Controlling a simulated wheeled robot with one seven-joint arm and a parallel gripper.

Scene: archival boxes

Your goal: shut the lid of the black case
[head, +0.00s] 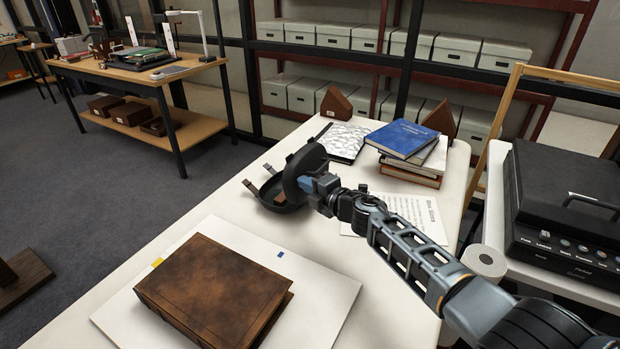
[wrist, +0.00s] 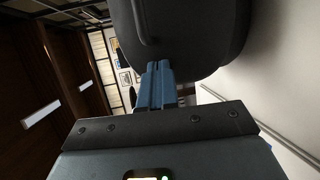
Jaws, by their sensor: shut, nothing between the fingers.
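The black case (head: 283,204) stands on the white table, left of my arm. Its rounded lid (head: 302,166) is raised and stands steeply over the base. My gripper (head: 307,184) is at the outer, right-hand side of the lid, at its lower part. In the wrist view the two blue fingers (wrist: 159,84) are together with nothing between them. Their tips are right at the dark lid (wrist: 200,35); I cannot tell whether they touch it. The inside of the case is mostly hidden by the lid.
A brown leather book (head: 215,285) lies on a white board in front of the case. Behind are a patterned book (head: 343,140) and a stack with a blue book (head: 402,138). A printed sheet (head: 420,212) lies under my arm. A paper roll (head: 484,262) stands right.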

